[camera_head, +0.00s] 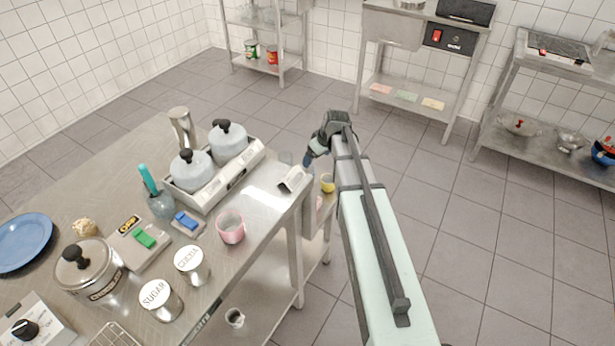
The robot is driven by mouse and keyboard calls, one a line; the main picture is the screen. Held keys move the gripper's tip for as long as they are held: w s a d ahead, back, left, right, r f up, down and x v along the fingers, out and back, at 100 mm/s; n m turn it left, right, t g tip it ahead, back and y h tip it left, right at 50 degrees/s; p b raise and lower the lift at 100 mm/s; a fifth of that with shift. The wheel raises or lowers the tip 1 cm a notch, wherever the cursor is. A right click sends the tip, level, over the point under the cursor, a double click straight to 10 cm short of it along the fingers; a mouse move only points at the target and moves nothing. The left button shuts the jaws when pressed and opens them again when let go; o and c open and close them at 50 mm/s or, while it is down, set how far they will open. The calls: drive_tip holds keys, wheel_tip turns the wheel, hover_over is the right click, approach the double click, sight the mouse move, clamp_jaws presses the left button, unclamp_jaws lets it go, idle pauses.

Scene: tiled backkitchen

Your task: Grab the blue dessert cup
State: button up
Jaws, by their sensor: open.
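I cannot pick out a blue dessert cup for certain. A small, pale, see-through cup (285,158) stands near the far right corner of the steel table; its colour is too faint to tell. A pink cup (231,229) stands near the table's right edge. A yellow cup (327,184) shows low, beside my arm, partly hidden. My gripper (308,160) is open, off the table's far right corner, just right of the pale cup, pointing down and left. A dark blue patch shows at its fingers; I cannot tell whether it is a fingertip or something behind.
The steel table (265,205) also holds a burner with two lidded pots (229,142), a sugar tin (160,299), a blue-topped item (187,221) and a blue plate (24,242). A blue bowl (603,156) sits on the far right shelf. The floor right of my arm is clear.

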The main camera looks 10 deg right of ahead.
drive_tip(key=x, duration=1.3)
drive_tip(key=shift+w+f, duration=0.1)
drive_tip(key=shift+f, duration=0.25)
drive_tip(key=shift+c, duration=0.4)
drive_tip(key=c, duration=1)
drive_tip(key=shift+r, duration=0.15)
